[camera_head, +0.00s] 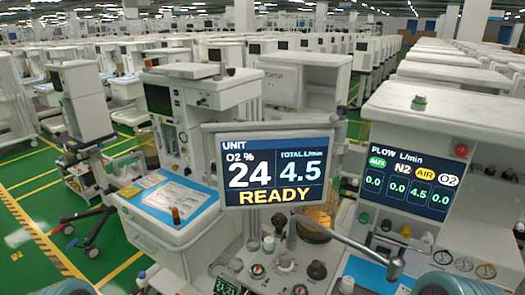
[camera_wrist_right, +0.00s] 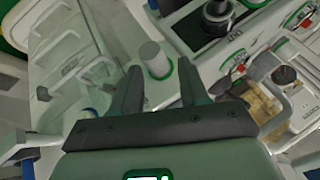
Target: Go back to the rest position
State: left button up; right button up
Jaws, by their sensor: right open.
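My right gripper (camera_wrist_right: 161,68) shows in the right wrist view, with its two dark fingers apart and nothing held between them. A white cylindrical knob (camera_wrist_right: 154,57) with a green ring at its base appears between and just beyond the fingertips. I cannot tell how far it is from them. In the head view neither gripper's jaws show; only rounded grey parts of my arms show at the bottom left and bottom right edges. My left gripper is not in view.
A monitor (camera_head: 275,170) reading "READY" stands in front of an anaesthesia machine. A flow panel (camera_head: 410,187) is at right, and knobs (camera_head: 317,270) line the lower front. A cart with a blue-edged worktop (camera_head: 190,232) is at left. Green floor (camera_head: 30,185) is open at far left.

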jog(key=s+a+f+n+g+y, duration=0.2)
jog(key=s+f+n+g, duration=0.15)
jog(key=s, duration=0.65)
jog(key=s+a+f+n+g+y, duration=0.2)
jog(key=s+n+g, duration=0.2)
jog(key=s, duration=0.7)
notch_tip(320, 180, down, 10)
jog(key=w+b, duration=0.1)
jog(key=b, duration=0.9)
jog(key=shift+a+t, duration=0.2)
jog(key=shift+t, duration=0.15)
jog(key=shift+r, duration=0.1)
